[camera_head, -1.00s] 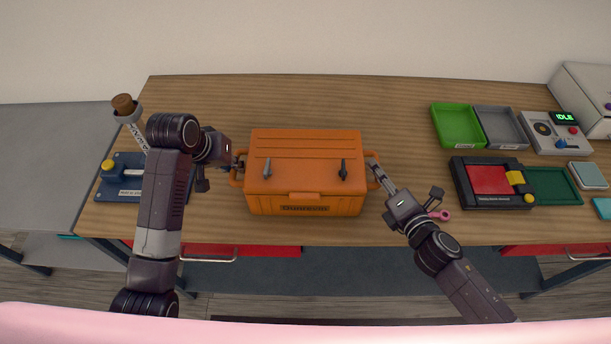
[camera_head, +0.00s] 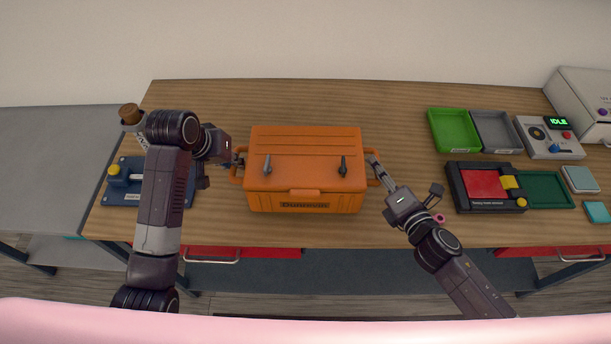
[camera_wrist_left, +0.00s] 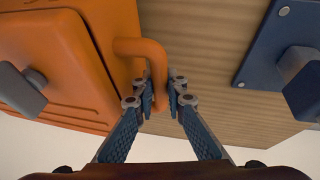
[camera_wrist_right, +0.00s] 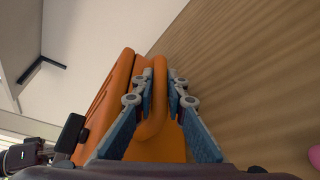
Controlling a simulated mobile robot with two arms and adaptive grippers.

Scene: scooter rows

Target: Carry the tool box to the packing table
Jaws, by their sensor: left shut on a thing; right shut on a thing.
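The orange tool box (camera_head: 305,170) is upright over the wooden table, its lid shut, with two grey latches on top and a loop handle at each end. My left gripper (camera_head: 238,166) is shut on its left handle, which shows between the fingers in the left wrist view (camera_wrist_left: 158,75). My right gripper (camera_head: 374,166) is shut on its right handle, which also shows in the right wrist view (camera_wrist_right: 158,90). I cannot tell whether the box's underside touches the table.
The wooden table (camera_head: 300,100) has free room behind the box. On the left is a blue fixture (camera_head: 125,180) and a container with a brown top (camera_head: 130,115). On the right are a green tray (camera_head: 454,130), a grey tray (camera_head: 496,132), a red-and-black device (camera_head: 485,186) and a control panel (camera_head: 550,138).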

